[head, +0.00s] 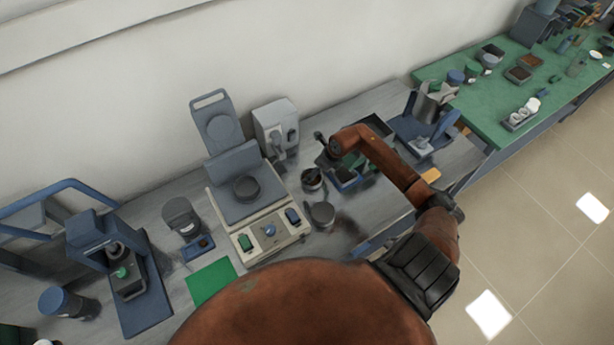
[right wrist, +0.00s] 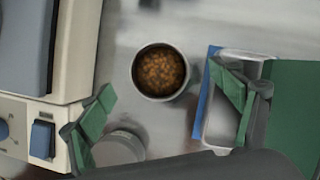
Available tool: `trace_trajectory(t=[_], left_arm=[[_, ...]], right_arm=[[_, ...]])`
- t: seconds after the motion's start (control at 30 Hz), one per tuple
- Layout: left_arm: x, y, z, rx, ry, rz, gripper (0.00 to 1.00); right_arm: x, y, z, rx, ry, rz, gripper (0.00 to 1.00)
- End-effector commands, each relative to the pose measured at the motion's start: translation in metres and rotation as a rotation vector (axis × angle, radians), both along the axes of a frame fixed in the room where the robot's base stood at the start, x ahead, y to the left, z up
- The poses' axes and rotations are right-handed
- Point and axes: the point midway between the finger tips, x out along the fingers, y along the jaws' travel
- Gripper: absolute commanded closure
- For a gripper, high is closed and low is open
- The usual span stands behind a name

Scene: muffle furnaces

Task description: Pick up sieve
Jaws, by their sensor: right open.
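No part is clearly labelled as the sieve. A round cup with brown granules (right wrist: 160,72) stands on the bench in the right wrist view; it shows as a dark-rimmed cup (head: 312,179) in the head view. A plain grey round vessel (head: 322,214) stands close by and also shows in the right wrist view (right wrist: 118,147), partly hidden by a finger. I cannot tell which is the sieve. My right gripper (right wrist: 165,112) is open and empty, its green-padded fingers spread with the cup between and beyond them. My left gripper is not in view.
A beige instrument (head: 262,236) with a blue plate stands left of the vessels. A grey device (head: 275,129) stands behind. A green mat (head: 211,282) lies at front left. A green-topped bench (head: 482,118) is far right.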

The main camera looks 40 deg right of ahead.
Motion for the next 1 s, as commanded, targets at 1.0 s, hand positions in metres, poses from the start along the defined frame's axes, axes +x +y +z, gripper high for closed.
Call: trace_trajectory(t=[1.0], left_arm=[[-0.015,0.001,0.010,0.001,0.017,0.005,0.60]], right_arm=[[0.019,0.009,-0.063,0.000,-0.001,-0.003,0.28]])
